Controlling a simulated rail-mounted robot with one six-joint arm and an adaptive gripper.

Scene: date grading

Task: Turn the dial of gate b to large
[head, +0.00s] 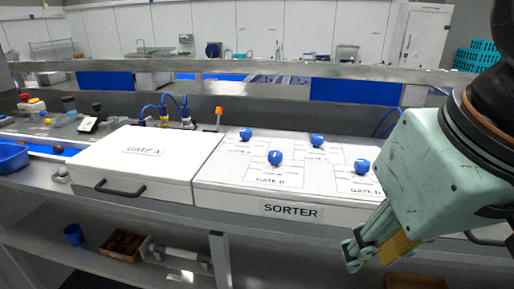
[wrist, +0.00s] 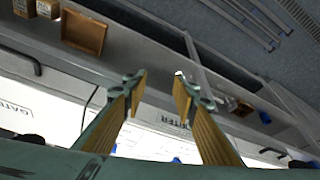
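The gate B dial (head: 275,158) is a blue knob on the white sorter panel (head: 222,181), above the label "GATE B". It carries a small pale mark, but the setting it points to is too small to read. My gripper (head: 372,252) hangs low at the right in the head view, in front of the panel and well right of the dial, touching nothing. In the wrist view my gripper (wrist: 160,82) has its yellow-padded fingers apart with nothing between them. The gate B dial cannot be made out for certain in the wrist view.
Other blue dials stand close by: gate A (head: 245,134), gate C (head: 317,140) and gate D (head: 361,166). A white lidded box (head: 150,165) with a dark handle is left of the panel. A metal rail (head: 270,68) runs behind. A shelf below holds a brown box (head: 124,245).

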